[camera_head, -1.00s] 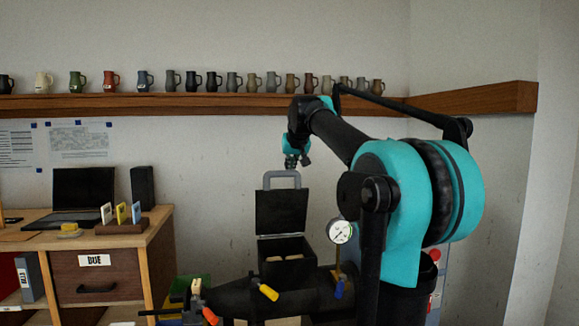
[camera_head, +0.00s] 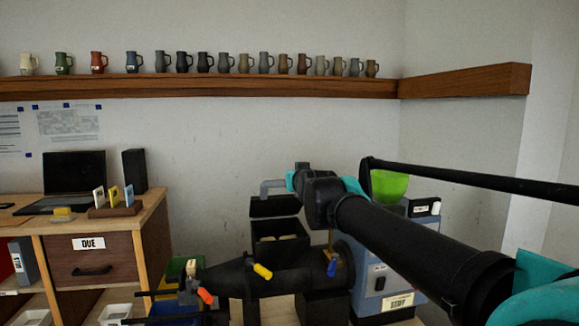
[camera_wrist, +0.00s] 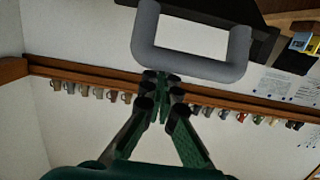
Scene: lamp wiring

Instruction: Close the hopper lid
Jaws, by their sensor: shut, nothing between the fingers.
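The black hopper (camera_head: 262,229) stands on the dark machine body, its opening showing light contents. Its black lid (camera_head: 275,207) is raised but tilted and looks foreshortened. The lid's grey handle (camera_head: 271,185) sticks up at its outer edge. In the wrist view the handle (camera_wrist: 190,66) is a large grey loop across the top, with the dark lid (camera_wrist: 225,12) behind it. My gripper (camera_wrist: 162,82) is shut and empty, its fingertips close to the handle's bar; contact cannot be told. In the head view my arm hides most of the gripper beside the handle.
A blue-grey machine with a green bowl (camera_head: 389,185) stands right of the hopper, partly behind my arm. A yellow-handled lever (camera_head: 262,271) sits at the front. A desk with a laptop (camera_head: 75,176) is at left. Mugs line the wall shelf (camera_head: 220,87).

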